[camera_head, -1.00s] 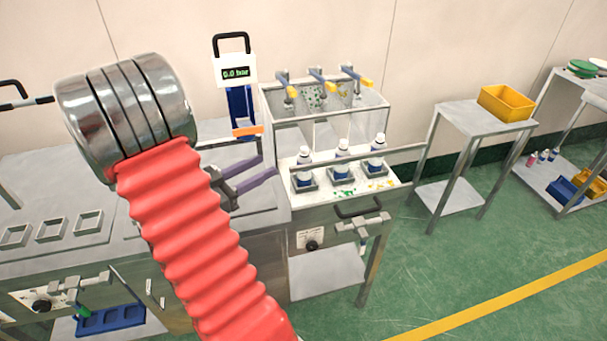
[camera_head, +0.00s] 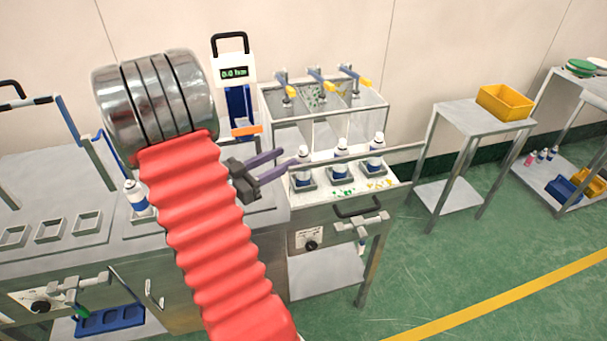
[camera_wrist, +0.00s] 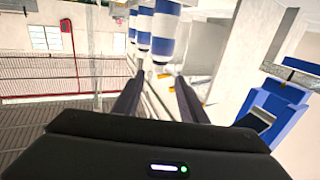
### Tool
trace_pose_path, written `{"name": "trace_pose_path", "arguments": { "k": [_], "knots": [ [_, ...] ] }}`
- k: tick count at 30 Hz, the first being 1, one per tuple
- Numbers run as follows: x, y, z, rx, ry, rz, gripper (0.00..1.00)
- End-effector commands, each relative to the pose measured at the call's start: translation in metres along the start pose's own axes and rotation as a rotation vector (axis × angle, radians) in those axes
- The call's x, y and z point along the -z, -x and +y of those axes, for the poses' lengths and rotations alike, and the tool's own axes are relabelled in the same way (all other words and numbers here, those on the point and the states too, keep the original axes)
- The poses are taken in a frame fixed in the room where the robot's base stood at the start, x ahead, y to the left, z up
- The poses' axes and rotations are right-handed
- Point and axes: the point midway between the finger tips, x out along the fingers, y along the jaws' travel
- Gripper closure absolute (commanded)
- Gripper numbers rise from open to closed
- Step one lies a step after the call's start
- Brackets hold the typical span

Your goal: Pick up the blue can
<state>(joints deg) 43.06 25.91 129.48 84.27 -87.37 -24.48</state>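A similar blue-banded can (camera_head: 136,196) stands on the left bench, partly beside my arm. My gripper (camera_head: 287,160) is open and empty, its dark fingers pointing right toward the left station can, just short of it. In the wrist view the fingers (camera_wrist: 160,82) are spread, with the nearest blue-striped can (camera_wrist: 164,35) in line ahead of them and two more behind.
A side table with a yellow bin (camera_head: 506,102) is at right. The green floor (camera_head: 480,250) is clear.

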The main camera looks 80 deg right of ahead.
Motion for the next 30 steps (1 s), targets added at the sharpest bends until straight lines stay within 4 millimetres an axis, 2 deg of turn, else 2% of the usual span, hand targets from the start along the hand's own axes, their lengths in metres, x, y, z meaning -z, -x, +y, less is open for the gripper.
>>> {"name": "trace_pose_path", "arguments": {
  "k": [6, 22, 30],
  "knots": [
    [0.0, -0.024, 0.001, -0.002, 0.0, 0.0, 0.61],
    [0.0, -0.034, 0.001, -0.003, 0.0, 0.0, 0.61],
    [0.002, -0.065, 0.003, -0.004, -0.001, 0.0, 0.61]
  ]
}}
